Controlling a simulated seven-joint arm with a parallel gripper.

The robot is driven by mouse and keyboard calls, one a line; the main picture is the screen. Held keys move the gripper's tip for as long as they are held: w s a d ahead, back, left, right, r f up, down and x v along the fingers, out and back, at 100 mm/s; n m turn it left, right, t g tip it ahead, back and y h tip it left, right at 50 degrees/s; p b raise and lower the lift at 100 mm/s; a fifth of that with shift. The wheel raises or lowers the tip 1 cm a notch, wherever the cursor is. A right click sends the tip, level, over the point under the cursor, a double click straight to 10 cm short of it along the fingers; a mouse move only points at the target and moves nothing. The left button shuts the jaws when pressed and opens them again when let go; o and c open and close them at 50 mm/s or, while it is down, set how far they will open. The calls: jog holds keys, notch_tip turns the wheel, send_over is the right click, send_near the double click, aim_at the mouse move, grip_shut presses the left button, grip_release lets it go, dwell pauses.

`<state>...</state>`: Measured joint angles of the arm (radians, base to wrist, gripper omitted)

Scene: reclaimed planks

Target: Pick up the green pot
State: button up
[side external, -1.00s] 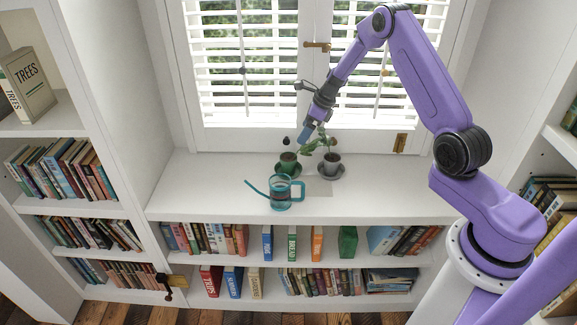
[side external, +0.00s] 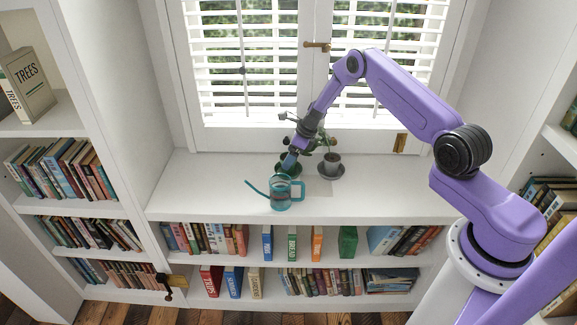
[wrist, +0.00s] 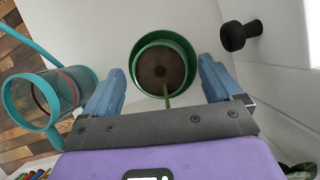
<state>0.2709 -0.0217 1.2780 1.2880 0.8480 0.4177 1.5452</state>
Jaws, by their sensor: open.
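The green pot (wrist: 161,50) shows in the wrist view as a round green rim around dark soil with a plant stem, on a green saucer. It lies just beyond and between the fingertips of my gripper (wrist: 160,85). The two blue fingers are apart, with nothing held between them. In the side view my gripper (side external: 290,160) is tilted down over the green pot on the white window ledge and hides most of it. The green saucer (side external: 281,174) shows beneath it.
A teal watering can (side external: 281,193) stands close in front of the green pot. A grey pot (side external: 332,162) with a plant stands on a saucer to the right. A small black knob-like object (wrist: 240,35) is near the pot. The ledge (side external: 390,195) is clear at right.

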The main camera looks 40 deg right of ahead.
jog(key=shift+x, duration=1.2)
jog(key=c, duration=1.4)
jog(key=shift+c, duration=0.2)
jog(key=shift+r, duration=0.15)
